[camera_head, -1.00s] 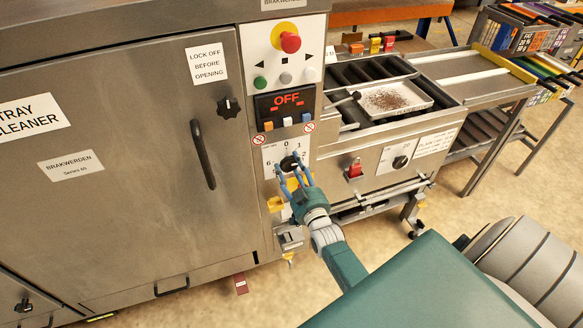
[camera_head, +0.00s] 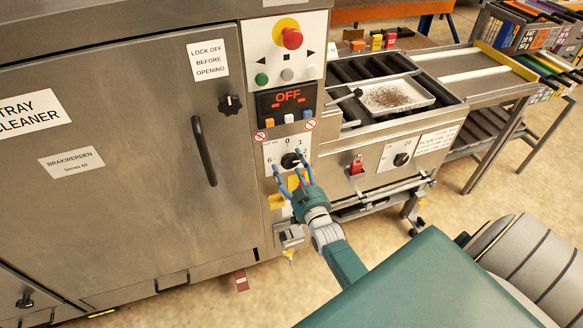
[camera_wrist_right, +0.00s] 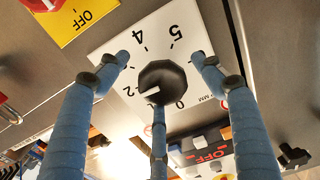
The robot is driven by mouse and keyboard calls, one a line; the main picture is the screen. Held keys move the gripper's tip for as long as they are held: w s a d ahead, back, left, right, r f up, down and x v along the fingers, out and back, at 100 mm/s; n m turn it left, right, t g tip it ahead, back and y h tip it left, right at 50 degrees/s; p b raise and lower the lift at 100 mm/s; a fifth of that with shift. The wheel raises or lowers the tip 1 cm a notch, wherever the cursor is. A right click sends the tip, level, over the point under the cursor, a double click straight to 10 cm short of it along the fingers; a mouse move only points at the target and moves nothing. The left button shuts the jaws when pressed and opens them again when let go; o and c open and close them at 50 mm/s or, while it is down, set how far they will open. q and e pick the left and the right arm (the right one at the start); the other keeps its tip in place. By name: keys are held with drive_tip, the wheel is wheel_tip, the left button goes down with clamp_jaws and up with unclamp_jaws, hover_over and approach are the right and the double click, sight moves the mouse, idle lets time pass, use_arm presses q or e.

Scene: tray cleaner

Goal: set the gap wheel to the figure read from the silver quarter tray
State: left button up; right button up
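The gap wheel (camera_head: 290,160) is a black knob on a white plate with figures around it, on the cleaner's front. In the right wrist view the gap wheel (camera_wrist_right: 162,84) has a white pointer mark toward the 2. My right gripper (camera_head: 287,170) is in front of it; in the wrist view its three blue fingers (camera_wrist_right: 160,80) are spread around the knob, apart from it at the sides. The middle fingertip overlaps the knob's lower edge; I cannot tell if it touches. A pale silvery tray (camera_head: 433,99) with brown crumbs sits on the rollers; no figure is readable on it. My left gripper is out of view.
Above the wheel are a display (camera_head: 287,100) reading OFF, with small buttons below it, and a red emergency button (camera_head: 292,38). A red switch (camera_head: 356,166) and a second black dial (camera_head: 401,160) are to the right. A door handle (camera_head: 204,150) stands out to the left.

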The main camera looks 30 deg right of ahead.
drive_tip(key=shift+s, duration=0.1)
drive_tip(key=v, duration=1.1)
drive_tip(key=shift+s+a, duration=0.2)
drive_tip(key=shift+s, duration=0.2)
drive_tip(key=shift+m, duration=0.3)
drive_tip(key=b+x, duration=0.3)
drive_tip(key=x, duration=0.1)
drive_tip(key=r+b+x, duration=0.1)
drive_tip(key=b+x, duration=0.2)
drive_tip(key=x, duration=0.1)
drive_tip(key=b+x, duration=0.4)
drive_tip(key=shift+d+r, duration=0.2)
drive_tip(key=shift+r, duration=0.05)
drive_tip(key=shift+c, duration=0.3)
